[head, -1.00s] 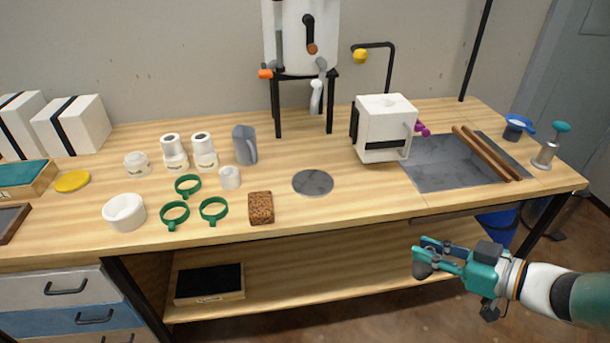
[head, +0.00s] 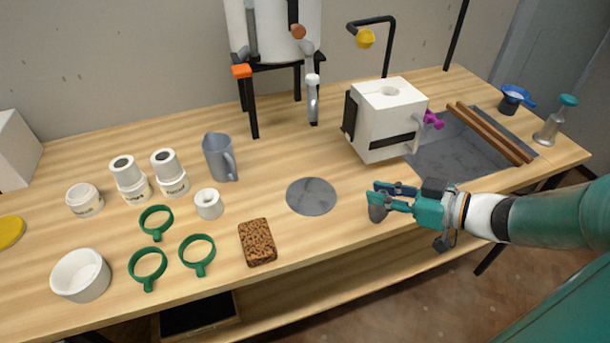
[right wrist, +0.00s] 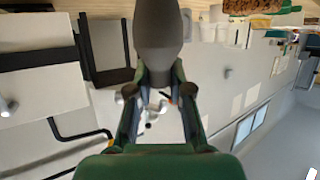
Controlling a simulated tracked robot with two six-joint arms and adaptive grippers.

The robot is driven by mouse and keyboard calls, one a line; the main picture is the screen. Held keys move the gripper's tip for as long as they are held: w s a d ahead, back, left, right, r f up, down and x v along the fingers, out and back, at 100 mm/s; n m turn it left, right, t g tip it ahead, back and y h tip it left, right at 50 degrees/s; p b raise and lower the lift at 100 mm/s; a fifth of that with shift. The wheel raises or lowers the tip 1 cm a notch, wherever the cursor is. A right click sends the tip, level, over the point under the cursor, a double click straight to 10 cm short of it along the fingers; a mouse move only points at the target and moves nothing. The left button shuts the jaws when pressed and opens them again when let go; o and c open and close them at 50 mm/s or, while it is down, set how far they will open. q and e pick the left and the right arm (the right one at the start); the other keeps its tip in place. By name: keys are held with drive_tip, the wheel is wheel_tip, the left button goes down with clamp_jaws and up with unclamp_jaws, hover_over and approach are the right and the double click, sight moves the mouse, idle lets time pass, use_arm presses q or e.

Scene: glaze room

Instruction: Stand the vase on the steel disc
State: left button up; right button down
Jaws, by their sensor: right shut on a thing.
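The vase (head: 378,213) is small and dark grey; in the right wrist view its dark body (right wrist: 158,28) fills the top middle. My right gripper (head: 374,196) is shut on it, with one finger on either side in the right wrist view (right wrist: 159,78). The gripper hides part of the vase in the head view. The steel disc (head: 311,196) is a round, flat, mottled grey plate near the front of the table, bare on top. The vase is to the right of the disc, apart from it. My left gripper is not in view.
A brown speckled sponge block (head: 257,242) lies left of the disc. A white kiln-like box (head: 386,118) stands behind my right gripper. The wood around the disc is clear.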

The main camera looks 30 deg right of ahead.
drive_tip(key=b+x, duration=0.1)
drive_tip(key=x, duration=0.4)
drive_tip(key=r+b+x, duration=0.1)
drive_tip(key=x, duration=0.5)
drive_tip(key=r+b+x, duration=0.1)
drive_tip(key=x, duration=0.4)
drive_tip(key=shift+w+a+f+b, duration=0.1)
drive_tip(key=shift+w+a+b, duration=0.25)
drive_tip(key=shift+w, duration=0.25)
drive_tip(key=c, duration=1)
unclamp_jaws()
drive_tip(key=shift+c, duration=0.2)
drive_tip(key=shift+s, duration=0.1)
drive_tip(key=p+v, duration=0.3)
drive_tip(key=v, duration=0.9)
